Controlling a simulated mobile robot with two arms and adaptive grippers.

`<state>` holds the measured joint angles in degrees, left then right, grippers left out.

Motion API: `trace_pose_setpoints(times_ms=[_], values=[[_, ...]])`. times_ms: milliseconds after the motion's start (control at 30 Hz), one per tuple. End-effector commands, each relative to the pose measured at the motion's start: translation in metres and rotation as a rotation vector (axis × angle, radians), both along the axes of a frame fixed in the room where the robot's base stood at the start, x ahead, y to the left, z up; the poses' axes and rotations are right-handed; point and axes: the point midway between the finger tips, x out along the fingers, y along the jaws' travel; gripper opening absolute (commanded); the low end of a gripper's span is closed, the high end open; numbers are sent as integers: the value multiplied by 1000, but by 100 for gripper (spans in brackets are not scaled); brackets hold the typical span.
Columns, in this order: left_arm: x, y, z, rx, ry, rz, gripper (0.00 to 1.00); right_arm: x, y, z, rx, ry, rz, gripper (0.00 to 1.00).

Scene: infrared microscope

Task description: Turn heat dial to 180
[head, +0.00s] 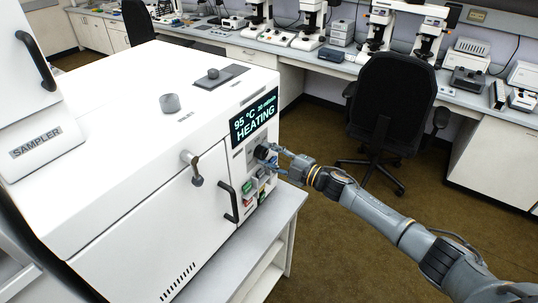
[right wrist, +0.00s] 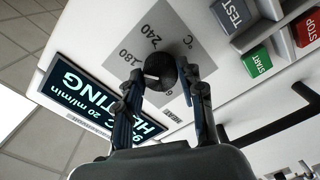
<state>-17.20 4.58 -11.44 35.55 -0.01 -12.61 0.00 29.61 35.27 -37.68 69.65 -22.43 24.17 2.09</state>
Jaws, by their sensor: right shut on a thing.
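The heat dial (head: 262,151) is a round black knob on the front panel of the white machine. In the right wrist view the dial (right wrist: 160,70) sits on a grey scale plate (right wrist: 178,36) with 180, 240 and °C legible; other numbers are partly hidden. My right gripper (head: 274,157) is closed around the dial, one finger on each side, and it also shows in the right wrist view (right wrist: 163,84). The display (head: 254,118) reads 95 °C and HEATING. The exact dial setting is hard to read. My left gripper is not in view.
Green START (right wrist: 258,62), red STOP (right wrist: 307,27) and grey TEST (right wrist: 231,13) buttons sit close to the dial. A black door handle (head: 228,201) and a grey lever (head: 194,167) stick out of the front. A black chair (head: 393,100) stands behind my right arm.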

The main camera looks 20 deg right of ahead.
Motion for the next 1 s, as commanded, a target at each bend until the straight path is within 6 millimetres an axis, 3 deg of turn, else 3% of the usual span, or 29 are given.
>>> trace_pose_setpoints(times_ms=[233, 267, 367, 767, 1000], values=[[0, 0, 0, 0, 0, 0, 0, 0, -1, -1, -2, 1, -1, 7], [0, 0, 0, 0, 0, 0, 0, 0, -1, -1, -2, 1, -1, 43], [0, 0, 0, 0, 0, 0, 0, 0, 0, -1, -2, 0, 0, 62], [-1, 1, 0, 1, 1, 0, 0, -5, -5, -1, -3, 1, -1, 62], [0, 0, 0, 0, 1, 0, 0, -40, -31, -2, -5, 3, -2, 62]])
